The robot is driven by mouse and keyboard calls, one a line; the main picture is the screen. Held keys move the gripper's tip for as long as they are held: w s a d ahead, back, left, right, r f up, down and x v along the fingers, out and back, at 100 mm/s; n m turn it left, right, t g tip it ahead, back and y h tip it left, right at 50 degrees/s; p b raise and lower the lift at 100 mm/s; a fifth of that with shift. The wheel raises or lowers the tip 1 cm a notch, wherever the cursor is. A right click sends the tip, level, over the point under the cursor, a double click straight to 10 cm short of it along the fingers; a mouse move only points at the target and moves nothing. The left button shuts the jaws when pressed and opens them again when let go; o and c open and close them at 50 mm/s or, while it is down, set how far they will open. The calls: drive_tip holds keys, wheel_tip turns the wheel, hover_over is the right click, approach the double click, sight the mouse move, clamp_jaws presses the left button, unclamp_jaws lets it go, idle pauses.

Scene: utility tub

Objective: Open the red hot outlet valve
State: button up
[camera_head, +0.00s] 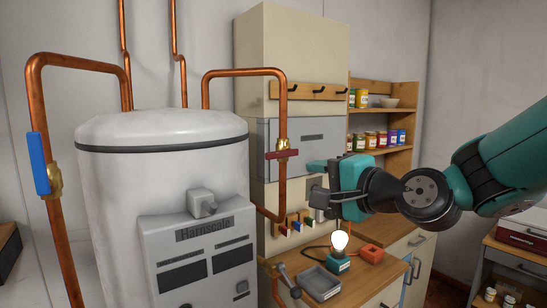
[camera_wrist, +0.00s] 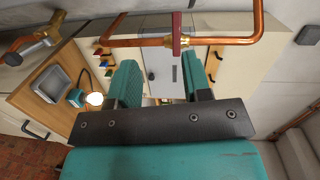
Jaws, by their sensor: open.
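The red valve handle (camera_head: 281,154) sits on a brass valve body (camera_head: 282,143) on the copper pipe right of the white tank. The handle lies level, crosswise to the upright pipe. In the wrist view the red handle (camera_wrist: 177,34) stands across the pipe, beyond the fingertips. My gripper (camera_head: 312,180) is open and empty, to the right of the valve and slightly lower in the head view. In the wrist view its two teal fingers (camera_wrist: 160,72) are spread below the handle, with a visible gap and no contact seen.
The white tank (camera_head: 165,140) fills the left. A blue valve handle (camera_head: 39,163) lies along the left pipe. A lit bulb (camera_head: 340,242), a grey tray (camera_head: 320,284) and an orange block (camera_head: 371,253) stand on the wooden counter below my gripper. Shelves with jars (camera_head: 378,139) are behind.

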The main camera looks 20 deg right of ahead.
drive_tip(key=d+r+m+t, duration=0.1)
drive_tip(key=d+m, duration=0.1)
drive_tip(key=h+p, duration=0.1)
drive_tip(key=p, duration=0.7)
approach(275, 156)
drive_tip(key=shift+t, duration=0.3)
drive_tip(key=x, duration=0.9)
drive_tip(key=shift+w+a+f, duration=0.1)
drive_tip(key=shift+w+a, duration=0.05)
drive_tip(key=shift+w, duration=0.05)
drive_tip(key=shift+w+a+f, duration=0.1)
drive_tip(key=shift+w+a, duration=0.05)
drive_tip(key=shift+w, duration=0.35)
clamp_jaws()
